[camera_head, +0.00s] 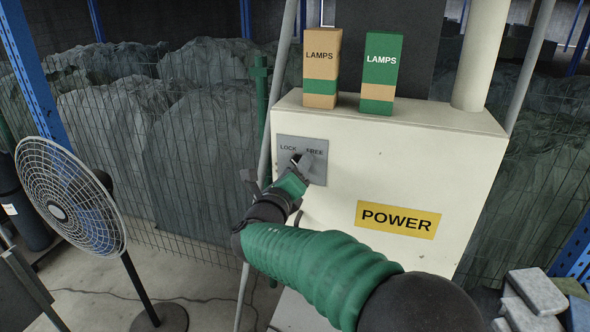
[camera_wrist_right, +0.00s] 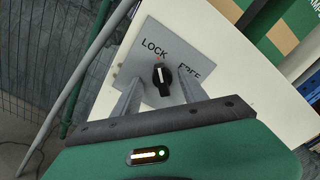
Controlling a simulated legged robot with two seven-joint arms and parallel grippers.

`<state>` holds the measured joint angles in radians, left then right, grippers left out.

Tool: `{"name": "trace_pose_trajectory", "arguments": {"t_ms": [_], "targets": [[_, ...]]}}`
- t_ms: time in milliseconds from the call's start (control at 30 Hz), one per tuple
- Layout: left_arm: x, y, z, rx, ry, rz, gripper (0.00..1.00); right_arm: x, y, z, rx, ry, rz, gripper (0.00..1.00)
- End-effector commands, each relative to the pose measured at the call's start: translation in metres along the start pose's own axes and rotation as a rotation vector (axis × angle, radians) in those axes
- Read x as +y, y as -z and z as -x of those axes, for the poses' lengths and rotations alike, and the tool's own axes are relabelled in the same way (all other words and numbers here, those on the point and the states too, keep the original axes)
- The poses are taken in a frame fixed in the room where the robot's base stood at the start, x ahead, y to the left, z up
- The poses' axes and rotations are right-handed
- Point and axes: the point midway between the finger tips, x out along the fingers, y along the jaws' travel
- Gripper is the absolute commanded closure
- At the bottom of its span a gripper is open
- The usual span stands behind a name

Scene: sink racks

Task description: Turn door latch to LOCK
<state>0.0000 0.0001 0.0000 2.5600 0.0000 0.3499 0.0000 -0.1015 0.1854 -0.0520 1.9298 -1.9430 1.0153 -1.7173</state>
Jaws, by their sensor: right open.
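The door latch is a black knob with a white line (camera_wrist_right: 163,78) on a grey plate (camera_wrist_right: 148,85) marked LOCK and FREE. The plate also shows in the head view (camera_head: 288,143), on the front of a cream POWER cabinet (camera_head: 340,160). In the wrist view the white line points up, toward the LOCK side and a small red dot. My right gripper (camera_wrist_right: 160,79) is open, one finger on each side of the knob; I cannot tell whether they touch it. In the head view my gripper partly hides the knob. My left gripper is not in view.
Two LAMPS boxes, one brown (camera_head: 321,62) and one green (camera_head: 381,66), stand on the cabinet top. A thin grey pole (camera_head: 277,85) leans just left of the cabinet. A fan (camera_head: 70,200) stands at the left. Wire fencing is behind; grey blocks (camera_head: 537,291) lie at lower right.

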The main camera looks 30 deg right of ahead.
Motion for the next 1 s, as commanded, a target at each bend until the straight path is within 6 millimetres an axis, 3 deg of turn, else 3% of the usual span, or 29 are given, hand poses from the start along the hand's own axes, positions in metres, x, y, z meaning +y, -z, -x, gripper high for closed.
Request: {"name": "trace_pose_trajectory", "arguments": {"t_ms": [167, 600, 800, 1000], "targets": [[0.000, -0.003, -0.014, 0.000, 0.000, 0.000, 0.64, 0.004, 0.001, 0.025, -0.005, -0.002, -0.004, 0.50], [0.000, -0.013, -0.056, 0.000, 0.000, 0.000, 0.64, 0.007, 0.002, 0.144, -0.002, -0.005, 0.000, 0.50], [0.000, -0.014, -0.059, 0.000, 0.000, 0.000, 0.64, 0.005, 0.000, 0.164, 0.001, -0.003, 0.002, 0.50], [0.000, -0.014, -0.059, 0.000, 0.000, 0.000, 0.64, 0.004, -0.001, 0.166, 0.001, -0.003, 0.003, 0.50]]}}
